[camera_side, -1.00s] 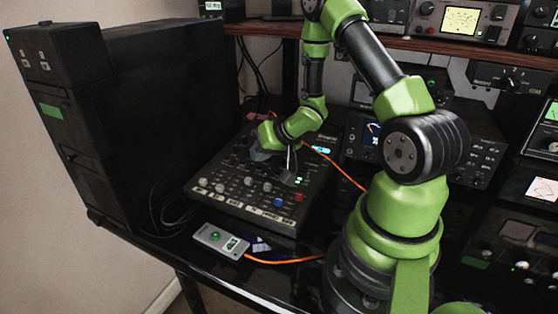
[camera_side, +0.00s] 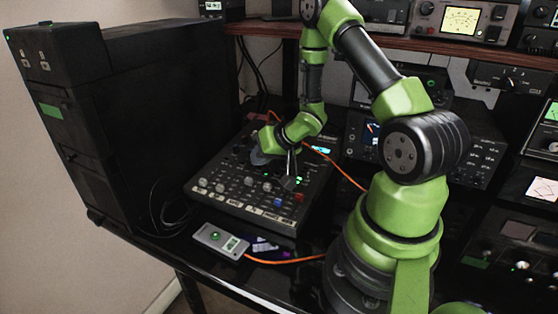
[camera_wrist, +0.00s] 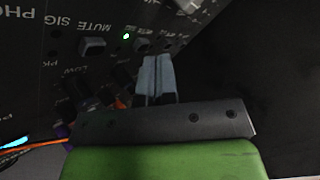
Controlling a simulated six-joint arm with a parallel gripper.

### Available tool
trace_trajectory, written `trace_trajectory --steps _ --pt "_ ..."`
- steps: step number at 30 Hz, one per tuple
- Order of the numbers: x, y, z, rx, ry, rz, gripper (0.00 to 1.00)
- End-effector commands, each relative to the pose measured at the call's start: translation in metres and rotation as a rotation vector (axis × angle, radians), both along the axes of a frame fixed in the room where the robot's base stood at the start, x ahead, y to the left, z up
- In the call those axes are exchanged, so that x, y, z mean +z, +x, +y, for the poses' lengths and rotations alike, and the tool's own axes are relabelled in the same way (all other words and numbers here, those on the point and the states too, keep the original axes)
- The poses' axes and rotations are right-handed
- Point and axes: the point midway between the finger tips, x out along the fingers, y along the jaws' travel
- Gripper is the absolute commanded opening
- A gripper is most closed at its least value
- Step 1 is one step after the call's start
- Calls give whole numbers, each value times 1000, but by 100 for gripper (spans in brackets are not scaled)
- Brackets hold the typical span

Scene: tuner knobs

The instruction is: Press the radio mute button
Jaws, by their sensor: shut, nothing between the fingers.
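The radio panel is a black console (camera_side: 228,193) with rows of knobs and buttons, and my gripper (camera_side: 289,183) is over its right part in the side view. In the wrist view, the label MUTE is printed beside a grey button (camera_wrist: 92,47). A second small button (camera_wrist: 143,45) is by a lit green light, right beside my fingertips. My gripper (camera_wrist: 156,60) is shut and empty, its fingers pointing at the panel. Whether the fingertips touch the second button or the panel cannot be told.
A small grey box (camera_side: 220,241) with green buttons lies in front of the console, with an orange cable (camera_side: 285,261) running right. A large black cabinet (camera_side: 150,110) stands at the left. Other radio units (camera_side: 470,160) and a shelf (camera_side: 420,45) are behind my arm.

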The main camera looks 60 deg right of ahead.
Motion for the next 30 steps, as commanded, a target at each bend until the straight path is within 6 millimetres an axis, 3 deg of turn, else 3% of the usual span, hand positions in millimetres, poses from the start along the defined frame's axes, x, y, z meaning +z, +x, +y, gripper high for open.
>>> trace_trajectory --steps 14,30 --pt "-4 0 -1 0 0 0 0" --pt "12 0 1 0 0 0 0"
